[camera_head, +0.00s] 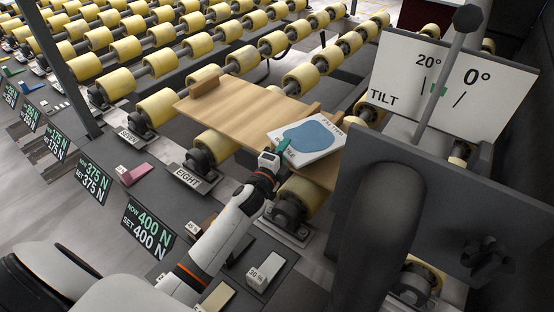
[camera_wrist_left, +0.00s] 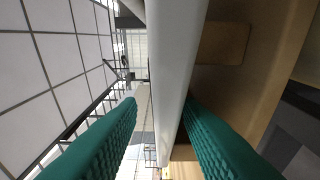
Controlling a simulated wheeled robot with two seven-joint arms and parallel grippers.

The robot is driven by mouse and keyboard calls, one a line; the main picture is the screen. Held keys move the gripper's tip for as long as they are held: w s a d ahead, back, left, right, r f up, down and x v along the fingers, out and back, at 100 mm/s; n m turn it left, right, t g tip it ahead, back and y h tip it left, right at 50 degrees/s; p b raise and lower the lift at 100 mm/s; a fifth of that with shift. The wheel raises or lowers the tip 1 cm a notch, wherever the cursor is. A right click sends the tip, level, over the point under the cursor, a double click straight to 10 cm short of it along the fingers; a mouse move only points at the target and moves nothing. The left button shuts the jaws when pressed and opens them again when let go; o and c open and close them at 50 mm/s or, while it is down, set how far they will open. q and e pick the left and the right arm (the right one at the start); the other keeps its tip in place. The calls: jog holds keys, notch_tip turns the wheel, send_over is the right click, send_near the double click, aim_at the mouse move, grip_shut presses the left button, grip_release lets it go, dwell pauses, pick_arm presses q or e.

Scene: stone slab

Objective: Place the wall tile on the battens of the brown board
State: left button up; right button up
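The wall tile (camera_head: 312,133), white with a blue patch, is over the right part of the brown board (camera_head: 235,112). Its pale edge (camera_wrist_left: 172,75) runs between my left fingers in the left wrist view. One batten (camera_head: 205,86) stands at the board's left end. Another batten (camera_head: 306,112) shows partly behind the tile. I cannot tell whether the tile rests on it. My left gripper (camera_head: 282,148) is at the tile's near left edge. Its green fingers (camera_wrist_left: 163,105) straddle the tile: the left finger has a visible gap, the right one is close against it. My right gripper is not in view.
The board lies across yellow rollers (camera_head: 160,106). A grey panel (camera_head: 460,215) with a lever (camera_head: 448,65) and a tilt sign (camera_head: 400,75) stand close on the right. Force displays (camera_head: 148,228) and small blocks line the near left rail.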

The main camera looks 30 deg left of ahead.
pick_arm(q)
jog(key=s, duration=1.2)
jog(key=shift+d+b, duration=0.2)
jog(key=shift+b, duration=0.1)
